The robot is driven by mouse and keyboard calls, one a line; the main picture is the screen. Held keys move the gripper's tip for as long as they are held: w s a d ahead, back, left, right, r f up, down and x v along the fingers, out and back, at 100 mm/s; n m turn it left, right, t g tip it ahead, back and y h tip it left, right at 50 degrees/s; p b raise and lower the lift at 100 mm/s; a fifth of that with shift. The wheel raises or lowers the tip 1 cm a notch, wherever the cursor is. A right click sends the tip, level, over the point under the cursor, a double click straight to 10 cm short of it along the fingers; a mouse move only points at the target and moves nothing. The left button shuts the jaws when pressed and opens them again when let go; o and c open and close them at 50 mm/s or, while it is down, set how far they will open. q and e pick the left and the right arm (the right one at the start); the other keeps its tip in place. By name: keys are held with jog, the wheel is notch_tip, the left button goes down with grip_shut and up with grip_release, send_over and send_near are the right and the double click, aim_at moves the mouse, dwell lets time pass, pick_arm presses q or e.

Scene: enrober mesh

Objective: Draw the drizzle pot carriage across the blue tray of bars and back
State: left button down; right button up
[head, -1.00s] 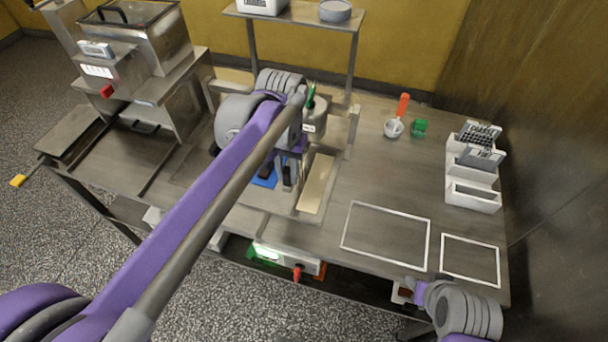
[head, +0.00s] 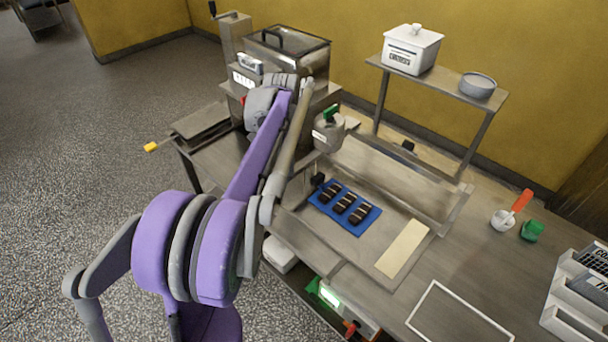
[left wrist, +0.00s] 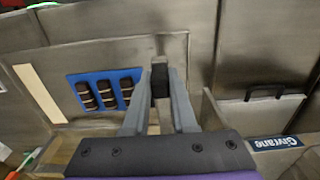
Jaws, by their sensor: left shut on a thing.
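The drizzle pot (head: 328,132), a grey pot with a green handle on top, is at the left end of the rear rail (head: 400,180). The blue tray (head: 369,225) lies to its right and nearer, holding three dark bars (head: 345,203) with pale bands. The pot is clear of the tray. In the left wrist view, my left gripper (left wrist: 160,88) is shut on a black block (left wrist: 160,70), seemingly the carriage's grip, beside the blue tray (left wrist: 72,78). In the head view my arm hides most of this gripper. My right gripper is out of view.
A pale strip (head: 403,250) lies right of the tray. A lidded steel machine (head: 285,60) stands behind my left arm. A raised shelf (head: 430,82) holds a white box (head: 411,50) and a grey bowl (head: 477,85). A white-outlined area (head: 455,315) is empty.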

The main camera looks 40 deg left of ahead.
pick_arm(q)
jog(key=shift+a+r, duration=0.1)
jog(key=shift+a, duration=0.65)
jog(key=c, duration=1)
grip_release()
jog(key=shift+a, duration=0.1)
jog(key=shift+o, duration=1.4)
jog(key=shift+w+a, duration=0.1)
notch_tip(320, 180, up, 11)
jog(key=shift+p, duration=0.4)
